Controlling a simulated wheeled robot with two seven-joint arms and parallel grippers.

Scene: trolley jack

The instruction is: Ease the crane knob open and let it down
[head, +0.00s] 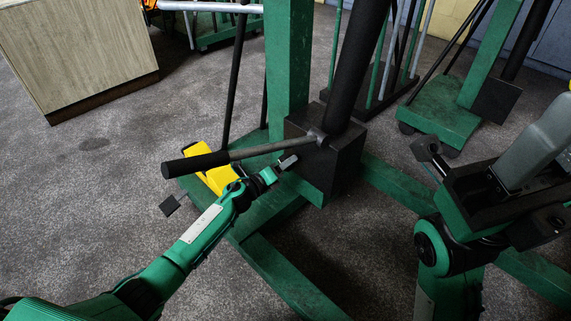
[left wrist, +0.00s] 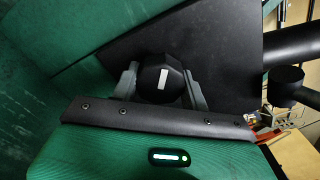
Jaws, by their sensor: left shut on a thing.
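The crane's knob (left wrist: 162,78) is a black, faceted knob with a white mark, seen end-on in the left wrist view. It sits in front of the crane's black pump block, which also shows in the head view (head: 322,172). My left gripper (head: 289,161) reaches the lower front of that block in the head view. In the left wrist view its two grey fingers (left wrist: 160,86) stand on either side of the knob, shut on it. The knob cannot be made out in the head view.
A pump handle (head: 245,151) with a black grip sticks out left, just above my left gripper. The crane's green post (head: 288,60), black cylinder (head: 355,65) and base legs (head: 290,280) surround the block. A wooden cabinet (head: 75,50) stands far left, with open floor before it.

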